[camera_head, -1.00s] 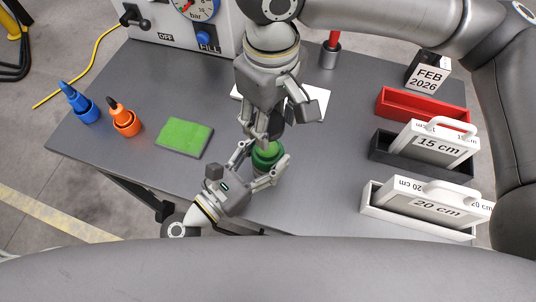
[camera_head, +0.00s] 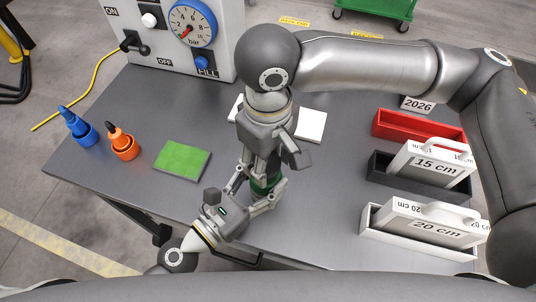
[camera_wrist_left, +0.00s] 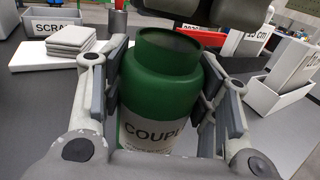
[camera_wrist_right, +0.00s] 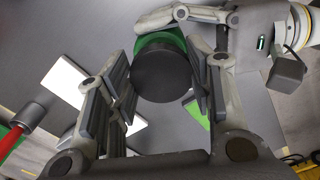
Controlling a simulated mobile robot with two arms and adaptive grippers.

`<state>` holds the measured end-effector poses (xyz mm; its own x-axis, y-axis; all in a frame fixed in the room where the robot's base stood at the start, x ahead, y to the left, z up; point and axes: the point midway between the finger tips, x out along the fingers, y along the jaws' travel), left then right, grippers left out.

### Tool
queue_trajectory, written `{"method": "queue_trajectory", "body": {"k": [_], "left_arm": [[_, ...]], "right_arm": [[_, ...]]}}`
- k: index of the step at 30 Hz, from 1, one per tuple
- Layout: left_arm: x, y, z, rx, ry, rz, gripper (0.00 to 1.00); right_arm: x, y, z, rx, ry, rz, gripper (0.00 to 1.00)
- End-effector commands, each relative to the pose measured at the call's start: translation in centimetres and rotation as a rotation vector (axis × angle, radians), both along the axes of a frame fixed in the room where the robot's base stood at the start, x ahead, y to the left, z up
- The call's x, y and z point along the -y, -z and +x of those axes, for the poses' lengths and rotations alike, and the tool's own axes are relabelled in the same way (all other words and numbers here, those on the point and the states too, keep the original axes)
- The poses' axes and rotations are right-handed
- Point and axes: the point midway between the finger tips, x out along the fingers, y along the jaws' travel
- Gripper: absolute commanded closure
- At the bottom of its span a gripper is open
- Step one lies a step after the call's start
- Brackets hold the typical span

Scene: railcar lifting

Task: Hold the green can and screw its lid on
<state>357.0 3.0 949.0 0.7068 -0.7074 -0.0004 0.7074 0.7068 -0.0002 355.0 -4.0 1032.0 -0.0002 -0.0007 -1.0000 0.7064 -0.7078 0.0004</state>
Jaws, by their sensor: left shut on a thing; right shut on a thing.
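The green can (camera_wrist_left: 160,88) stands upright with a grey label in the left wrist view. Its round mouth is open there. My left gripper (camera_head: 264,184) is shut around the can's sides; the can (camera_head: 262,187) is mostly hidden in the head view. My right gripper (camera_head: 262,168) points down just above the can, shut on the lid. The lid (camera_wrist_right: 161,75) shows as a dark disc between its fingers in the right wrist view, with green behind it.
A green pad (camera_head: 182,160) lies left of the grippers. Blue (camera_head: 78,124) and orange (camera_head: 122,143) bottles stand farther left. Red (camera_head: 418,126), black (camera_head: 400,176) and white (camera_head: 412,237) trays line the right.

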Motion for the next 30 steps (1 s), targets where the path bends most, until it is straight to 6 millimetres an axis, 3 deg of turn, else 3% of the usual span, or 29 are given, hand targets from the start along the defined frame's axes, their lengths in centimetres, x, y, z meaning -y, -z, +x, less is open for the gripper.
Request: {"method": "queue_trajectory", "body": {"k": [7,30], "left_arm": [[0.0,0.0,0.0,0.0,0.0,0.0,0.88],[0.0,0.0,0.0,0.0,0.0,0.0,0.88]], "right_arm": [[0.0,1.4,0.0,-0.001,0.0,0.0,0.66],[0.0,1.9,0.0,0.0,0.0,0.0,0.66]]}}
